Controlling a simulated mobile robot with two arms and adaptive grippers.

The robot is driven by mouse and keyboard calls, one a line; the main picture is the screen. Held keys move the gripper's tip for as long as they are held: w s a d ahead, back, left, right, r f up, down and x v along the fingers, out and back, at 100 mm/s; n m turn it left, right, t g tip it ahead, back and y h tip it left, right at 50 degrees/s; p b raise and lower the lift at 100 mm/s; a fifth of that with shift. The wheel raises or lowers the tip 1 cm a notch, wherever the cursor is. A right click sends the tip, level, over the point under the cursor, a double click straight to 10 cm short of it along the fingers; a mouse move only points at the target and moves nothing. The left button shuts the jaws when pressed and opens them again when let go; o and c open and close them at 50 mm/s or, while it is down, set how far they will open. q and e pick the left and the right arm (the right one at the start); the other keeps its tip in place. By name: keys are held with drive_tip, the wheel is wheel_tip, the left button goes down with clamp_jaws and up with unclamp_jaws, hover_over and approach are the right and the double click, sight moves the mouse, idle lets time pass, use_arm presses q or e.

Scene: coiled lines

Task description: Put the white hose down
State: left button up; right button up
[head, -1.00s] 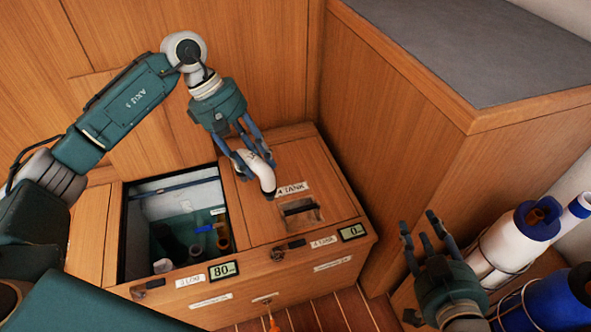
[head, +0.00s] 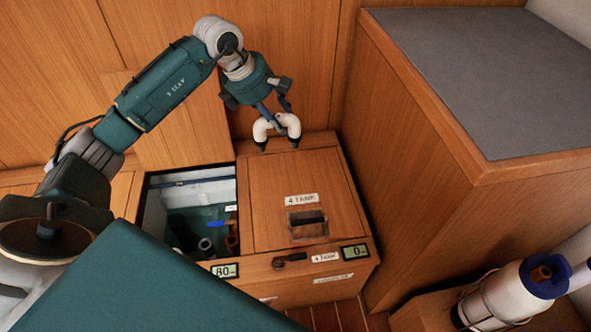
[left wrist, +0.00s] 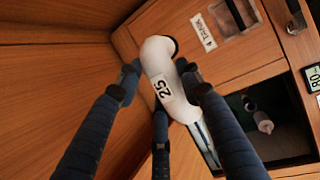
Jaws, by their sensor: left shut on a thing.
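The white hose (head: 290,122) is a short, curved piece with dark ends. In the head view it arches with both ends pointing down, at the back edge of the closed 4 TANK lid (head: 282,222). My left gripper (head: 267,113) is shut on its upper part. I cannot tell whether the ends touch the wood. In the left wrist view the hose (left wrist: 166,80), marked 25, lies between my left gripper's dark fingers (left wrist: 160,90). My right gripper is out of view.
Left of the lid is an open compartment (head: 158,201) with dark fittings inside. Displays reading 80 (head: 225,270) and 0 (head: 354,252) are on the front. A tall grey-topped cabinet (head: 490,70) stands right. A white canister (head: 500,293) is at lower right.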

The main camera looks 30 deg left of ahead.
use_arm(q)
wheel_tip(320, 180, down, 18)
drive_tip(key=b, duration=0.3)
drive_tip(key=shift+f, duration=0.2)
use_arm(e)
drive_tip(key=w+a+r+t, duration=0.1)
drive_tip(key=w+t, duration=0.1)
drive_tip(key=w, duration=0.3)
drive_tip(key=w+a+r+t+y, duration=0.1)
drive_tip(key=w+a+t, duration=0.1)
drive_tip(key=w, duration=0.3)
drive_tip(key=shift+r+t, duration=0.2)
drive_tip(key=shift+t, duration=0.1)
use_arm(q)
drive_tip(key=shift+f, duration=0.1)
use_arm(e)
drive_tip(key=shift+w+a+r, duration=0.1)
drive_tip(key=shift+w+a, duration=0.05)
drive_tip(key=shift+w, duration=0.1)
use_arm(q)
drive_tip(key=o, duration=1.3)
drive_tip(key=shift+c, duration=0.2)
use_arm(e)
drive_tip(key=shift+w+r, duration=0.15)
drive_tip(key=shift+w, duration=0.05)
